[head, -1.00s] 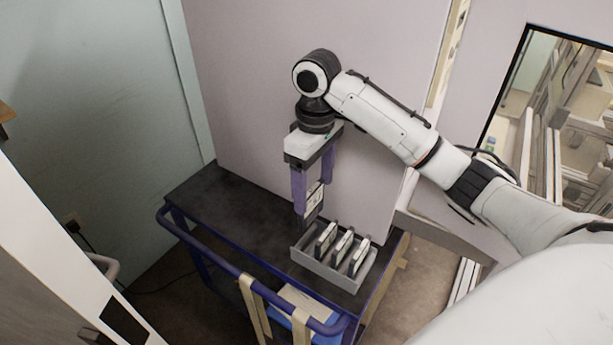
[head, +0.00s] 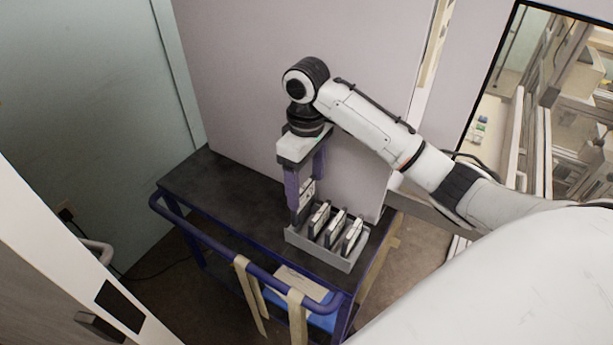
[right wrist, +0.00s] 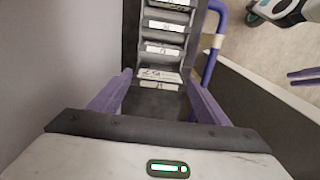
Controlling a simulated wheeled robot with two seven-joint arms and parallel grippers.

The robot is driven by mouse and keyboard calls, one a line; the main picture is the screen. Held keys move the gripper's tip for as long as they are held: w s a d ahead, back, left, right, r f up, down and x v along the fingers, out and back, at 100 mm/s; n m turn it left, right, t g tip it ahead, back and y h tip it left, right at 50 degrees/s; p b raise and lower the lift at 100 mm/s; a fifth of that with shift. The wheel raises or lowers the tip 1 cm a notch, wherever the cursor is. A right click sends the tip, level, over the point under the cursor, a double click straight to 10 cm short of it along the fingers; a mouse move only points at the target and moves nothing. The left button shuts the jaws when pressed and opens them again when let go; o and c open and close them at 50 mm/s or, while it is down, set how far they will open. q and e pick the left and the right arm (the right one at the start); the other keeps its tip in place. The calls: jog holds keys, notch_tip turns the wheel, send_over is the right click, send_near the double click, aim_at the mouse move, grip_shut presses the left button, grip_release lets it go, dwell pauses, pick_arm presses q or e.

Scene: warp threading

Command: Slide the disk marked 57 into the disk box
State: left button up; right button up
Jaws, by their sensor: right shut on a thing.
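My right gripper (head: 306,188) points straight down over the left end of the grey disk box (head: 318,256). It is shut on a dark, upright disk with a white label (head: 306,193), which also shows between the fingers in the right wrist view (right wrist: 160,76). The label's number is too blurred to read surely. The disk's lower end is at the box's left end; I cannot tell how far it is inside. My left gripper (right wrist: 303,78) shows only at the right edge of the right wrist view, its purple fingers apart and empty.
Three other disks (head: 336,228) stand in the box, right of the held one. The box sits on the right end of a dark cart top (head: 225,200) with a blue rail (head: 200,237). A pale wall panel (head: 250,90) rises close behind. The cart's left half is clear.

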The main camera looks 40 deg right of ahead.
aim_at(306, 200)
jog(key=shift+f, duration=0.95)
jog(key=shift+f+b, duration=0.8)
jog(key=shift+b, duration=0.5)
jog(key=shift+f, duration=1.2)
jog(key=o, duration=1.2)
jog(key=shift+f, duration=0.1)
jog(key=shift+c, duration=0.2)
